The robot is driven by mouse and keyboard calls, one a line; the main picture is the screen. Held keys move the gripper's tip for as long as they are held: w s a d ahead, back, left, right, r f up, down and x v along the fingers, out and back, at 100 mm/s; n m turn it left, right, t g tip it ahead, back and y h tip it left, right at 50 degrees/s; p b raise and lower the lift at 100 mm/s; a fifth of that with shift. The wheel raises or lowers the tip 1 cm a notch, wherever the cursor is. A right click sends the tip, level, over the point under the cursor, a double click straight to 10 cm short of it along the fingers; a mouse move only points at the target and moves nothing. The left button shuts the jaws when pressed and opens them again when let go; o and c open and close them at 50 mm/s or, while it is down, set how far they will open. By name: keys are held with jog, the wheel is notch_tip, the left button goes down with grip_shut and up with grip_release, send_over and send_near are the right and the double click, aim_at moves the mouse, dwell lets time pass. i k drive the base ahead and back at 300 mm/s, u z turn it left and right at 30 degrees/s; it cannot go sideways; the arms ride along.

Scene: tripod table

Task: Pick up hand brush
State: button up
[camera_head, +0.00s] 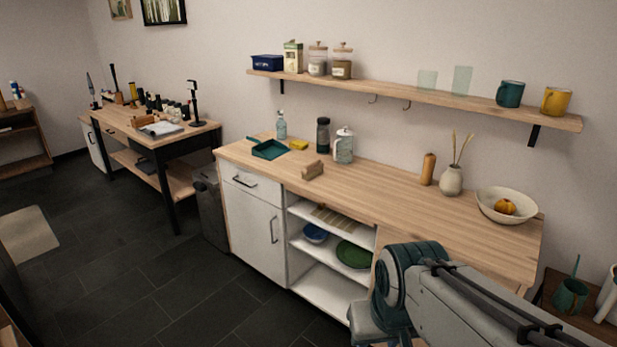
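I cannot make out a hand brush for certain. A small brown wooden block-like thing (313,169) lies near the front edge of the wooden counter (390,192); it is too small to tell whether it is a brush. A teal dustpan-like tray (270,149) lies to its left and farther back, with a short handle pointing to the back left. My arm reaches in at the bottom right, in front of the counter. My gripper does not show in the view, so its state is hidden.
A wooden mill (428,169), vase (451,180) and bowl (490,205) stand right. The counter's middle front is clear; a shelf (400,98) hangs above.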

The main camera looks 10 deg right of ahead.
aim_at(314, 168)
jog(key=u, duration=0.6)
jog(key=i, duration=0.9)
jog(key=u, duration=0.3)
jog(key=i, duration=1.25)
jog(key=z, duration=1.15)
jog(key=i, duration=0.7)
jog(key=z, duration=0.65)
